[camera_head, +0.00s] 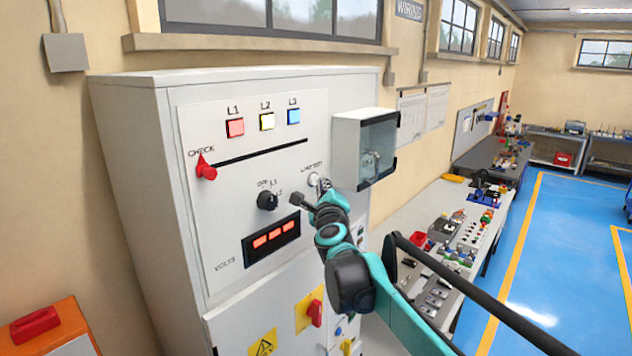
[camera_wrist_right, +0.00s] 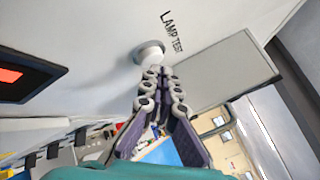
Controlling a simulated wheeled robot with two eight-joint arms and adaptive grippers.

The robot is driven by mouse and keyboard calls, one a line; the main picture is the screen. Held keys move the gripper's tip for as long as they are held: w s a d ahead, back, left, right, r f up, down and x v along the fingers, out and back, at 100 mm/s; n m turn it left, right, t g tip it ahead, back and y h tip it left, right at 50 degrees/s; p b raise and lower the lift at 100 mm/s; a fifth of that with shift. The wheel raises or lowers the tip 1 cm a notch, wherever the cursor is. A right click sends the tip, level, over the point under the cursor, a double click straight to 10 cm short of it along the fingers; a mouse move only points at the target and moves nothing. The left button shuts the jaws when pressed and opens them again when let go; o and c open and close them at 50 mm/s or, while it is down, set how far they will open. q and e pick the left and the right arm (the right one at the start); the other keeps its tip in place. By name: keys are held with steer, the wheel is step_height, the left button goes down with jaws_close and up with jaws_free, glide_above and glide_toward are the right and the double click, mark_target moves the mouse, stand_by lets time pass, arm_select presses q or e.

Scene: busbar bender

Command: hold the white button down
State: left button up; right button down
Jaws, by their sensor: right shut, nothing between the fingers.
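The white button (camera_head: 313,179) sits on the grey cabinet's front panel (camera_head: 225,120), under the "LAMP TEST" label. It also shows in the right wrist view (camera_wrist_right: 149,53) as a round white knob. My right gripper (camera_head: 323,184) is shut and empty, its fingertips at the button; in the right wrist view the fingertips (camera_wrist_right: 158,70) overlap the button's lower edge. How far the button is pressed cannot be told. The red L1 lamp (camera_head: 235,127), yellow L2 lamp (camera_head: 267,121) and blue L3 lamp (camera_head: 293,116) look bright. My left gripper is not in view.
A clear-fronted box (camera_head: 364,148) juts out just right of the button. A black selector knob (camera_head: 267,200), a red CHECK knob (camera_head: 206,170) and a red-digit volts display (camera_head: 272,240) are on the panel. A workbench (camera_head: 470,235) with parts stands to the right.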

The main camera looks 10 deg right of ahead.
steer(key=shift+w+a, duration=0.3)
steer(key=shift+w, duration=0.1)
stand_by(0.6)
steer(key=shift+s+d, duration=0.1)
steer(key=shift+s, duration=0.05)
stand_by(1.8)
steer(key=shift+s+d, duration=0.45)
steer(key=shift+s, duration=0.15)
steer(key=s+d, duration=0.1)
steer(key=s, duration=0.1)
steer(key=s+d, duration=0.2)
stand_by(0.9)
